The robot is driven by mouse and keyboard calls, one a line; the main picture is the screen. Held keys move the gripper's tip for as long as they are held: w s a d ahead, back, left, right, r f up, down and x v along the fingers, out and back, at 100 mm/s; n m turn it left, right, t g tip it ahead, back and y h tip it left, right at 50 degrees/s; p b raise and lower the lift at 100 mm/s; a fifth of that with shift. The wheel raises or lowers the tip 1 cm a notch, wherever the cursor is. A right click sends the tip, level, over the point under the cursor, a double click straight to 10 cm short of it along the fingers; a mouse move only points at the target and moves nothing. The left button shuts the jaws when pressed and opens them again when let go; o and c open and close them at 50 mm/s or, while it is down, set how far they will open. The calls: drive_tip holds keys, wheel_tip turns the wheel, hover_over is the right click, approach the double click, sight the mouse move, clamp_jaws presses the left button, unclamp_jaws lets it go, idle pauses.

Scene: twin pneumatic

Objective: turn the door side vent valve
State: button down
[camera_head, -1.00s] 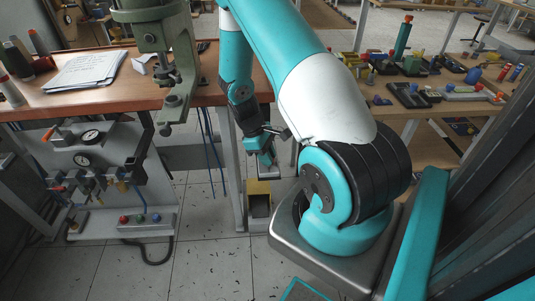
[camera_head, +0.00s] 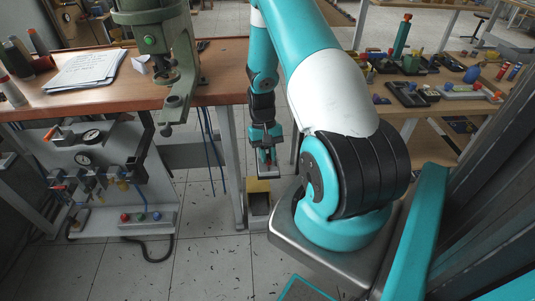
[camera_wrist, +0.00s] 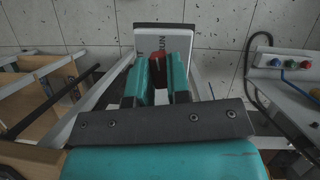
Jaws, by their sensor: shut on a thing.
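My gripper (camera_head: 268,158) points down beside the bench, under my bent arm. In the wrist view its two teal fingers (camera_wrist: 158,85) are shut on a small red handle (camera_wrist: 156,68), mostly hidden between them. The handle lies over a white plate (camera_wrist: 143,42) with a dark far edge and black lettering that looks like "RUN". The plate also shows as a pale edge under my gripper in the head view (camera_head: 271,173). Whether this is the door side vent valve I cannot tell. A pneumatic panel (camera_head: 115,140) with gauges and several small valves stands under the bench at left.
A green press (camera_head: 176,100) stands on the wooden bench (camera_head: 110,100). Blue hoses hang beside the bench leg. A second table (camera_head: 430,115) with parts is at right.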

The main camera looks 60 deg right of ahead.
drive_tip(key=shift+d+m+t+y, duration=0.1)
drive_tip(key=shift+m+t+y, duration=0.25)
drive_tip(key=shift+m, duration=0.65)
drive_tip(key=c, duration=1.1)
unclamp_jaws()
drive_tip(key=b+v, duration=0.1)
drive_tip(key=v, duration=1.6)
drive_tip(key=shift+r, duration=0.25)
